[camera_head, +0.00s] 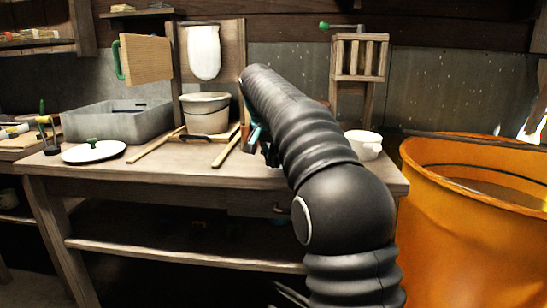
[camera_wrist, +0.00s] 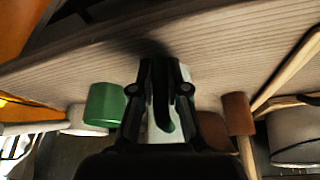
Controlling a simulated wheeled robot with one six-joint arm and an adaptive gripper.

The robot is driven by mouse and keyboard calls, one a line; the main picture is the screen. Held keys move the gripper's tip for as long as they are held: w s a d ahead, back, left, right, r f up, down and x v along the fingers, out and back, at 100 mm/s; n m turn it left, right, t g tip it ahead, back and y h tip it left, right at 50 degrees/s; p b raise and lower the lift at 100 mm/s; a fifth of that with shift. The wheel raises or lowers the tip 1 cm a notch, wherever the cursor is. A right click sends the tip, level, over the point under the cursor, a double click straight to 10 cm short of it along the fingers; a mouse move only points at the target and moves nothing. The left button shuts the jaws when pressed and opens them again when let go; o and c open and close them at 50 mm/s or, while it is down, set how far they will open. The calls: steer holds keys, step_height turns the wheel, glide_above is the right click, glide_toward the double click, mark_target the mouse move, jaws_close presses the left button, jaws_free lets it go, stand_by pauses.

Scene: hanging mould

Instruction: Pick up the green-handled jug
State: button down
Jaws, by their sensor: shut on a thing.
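In the wrist view my gripper (camera_wrist: 160,92) is shut on a narrow pale and green piece (camera_wrist: 166,122) between its fingers. This looks like part of the green-handled jug, but the fingers and palm hide most of it. In the head view my arm hides most of the gripper; a small teal-green patch (camera_head: 256,136) shows beside it, above the right part of the workbench. I cannot tell whether the held piece touches the bench. A separate green cylinder (camera_wrist: 103,105) stands left of the fingers in the wrist view.
The workbench (camera_head: 185,172) carries a grey tray (camera_head: 110,124), a bucket (camera_head: 206,113), a white lid (camera_head: 93,152) and a white pot (camera_head: 362,146). A white mould (camera_head: 204,52) hangs behind. An orange barrel (camera_head: 450,230) stands right. A brown-headed tool (camera_wrist: 238,114) lies near the fingers.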

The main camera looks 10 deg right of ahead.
steer(key=shift+r, duration=0.15)
steer(key=shift+r+p, duration=0.45)
steer(key=shift+r, duration=0.7)
steer(key=shift+r+p, duration=0.3)
steer(key=shift+r, duration=0.6)
steer(key=s+d+r, duration=0.1)
steer(key=d+r, duration=0.2)
steer(key=d, duration=0.2)
steer(key=d+r+p, duration=0.1)
steer(key=d+r, duration=0.2)
steer(key=d, duration=0.3)
steer(key=shift+s+d+r, duration=0.2)
steer(key=shift+s, duration=0.2)
stand_by(0.4)
